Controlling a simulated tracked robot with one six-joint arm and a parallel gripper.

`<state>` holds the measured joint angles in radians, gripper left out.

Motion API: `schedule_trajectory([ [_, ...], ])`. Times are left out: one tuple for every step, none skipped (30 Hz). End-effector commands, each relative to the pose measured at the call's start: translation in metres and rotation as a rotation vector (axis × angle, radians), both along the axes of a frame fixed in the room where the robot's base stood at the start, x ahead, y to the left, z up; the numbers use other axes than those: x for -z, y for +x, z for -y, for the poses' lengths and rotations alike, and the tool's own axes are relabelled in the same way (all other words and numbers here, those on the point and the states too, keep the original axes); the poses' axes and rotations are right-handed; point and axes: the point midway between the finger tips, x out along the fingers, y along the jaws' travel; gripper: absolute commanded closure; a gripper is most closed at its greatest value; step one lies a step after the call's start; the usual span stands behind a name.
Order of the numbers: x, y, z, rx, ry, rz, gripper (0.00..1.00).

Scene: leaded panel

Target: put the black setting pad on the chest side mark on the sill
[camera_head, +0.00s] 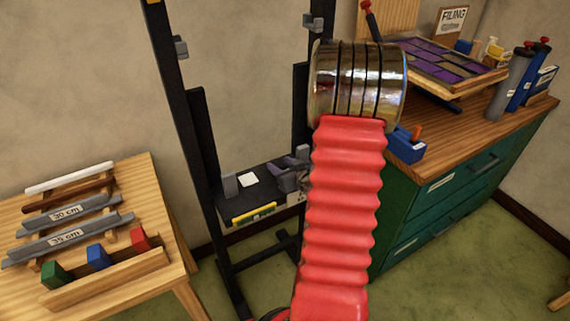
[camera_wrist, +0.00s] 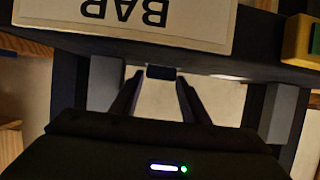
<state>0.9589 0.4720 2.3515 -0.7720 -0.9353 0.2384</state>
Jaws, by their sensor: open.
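The dark sill (camera_head: 240,208) spans the lower part of a black upright frame. My gripper (camera_head: 290,175) is at the sill's right part, partly behind my red arm. In the wrist view my gripper (camera_wrist: 158,82) is open, its two dark fingers apart. A small black block (camera_wrist: 162,72), which looks like the setting pad, shows between and just beyond the fingertips. Whether the fingers touch it I cannot tell.
A grey block (camera_head: 230,185) stands at the sill's left end. A yellow strip (camera_head: 253,215) is on its front. A wooden bench (camera_head: 150,185) with bars and coloured blocks stands left. The green chest (camera_head: 440,205) stands right, with a blue box (camera_head: 407,148) on its near edge.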

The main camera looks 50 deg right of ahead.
Motion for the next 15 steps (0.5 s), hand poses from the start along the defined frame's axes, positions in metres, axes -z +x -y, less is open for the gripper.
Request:
schedule_trajectory([
  [-0.003,-0.005,-0.001,0.002,-0.001,0.001,0.59],
  [-0.004,-0.008,-0.001,0.001,-0.002,0.001,0.59],
  [-0.006,-0.012,-0.003,0.002,-0.001,0.002,0.59],
  [-0.007,-0.016,-0.004,0.003,-0.002,0.002,0.59],
  [-0.009,-0.019,-0.005,0.003,-0.002,0.002,0.59],
  [-0.012,-0.025,-0.007,0.003,-0.002,0.002,0.59],
  [-0.013,-0.029,-0.008,0.003,-0.002,0.002,0.59],
  [-0.015,-0.033,-0.009,0.004,-0.001,0.002,0.59],
  [-0.018,-0.039,-0.011,0.003,-0.001,0.002,0.59],
  [-0.019,-0.043,-0.013,0.003,-0.001,0.002,0.59],
  [-0.021,-0.047,-0.013,0.004,-0.001,0.002,0.59],
  [-0.024,-0.052,-0.015,0.004,-0.001,0.002,0.59],
  [-0.025,-0.056,-0.017,0.003,-0.001,0.001,0.59],
  [-0.027,-0.061,-0.018,0.004,-0.001,0.001,0.59],
  [-0.029,-0.066,-0.019,0.004,-0.002,0.001,0.59],
])
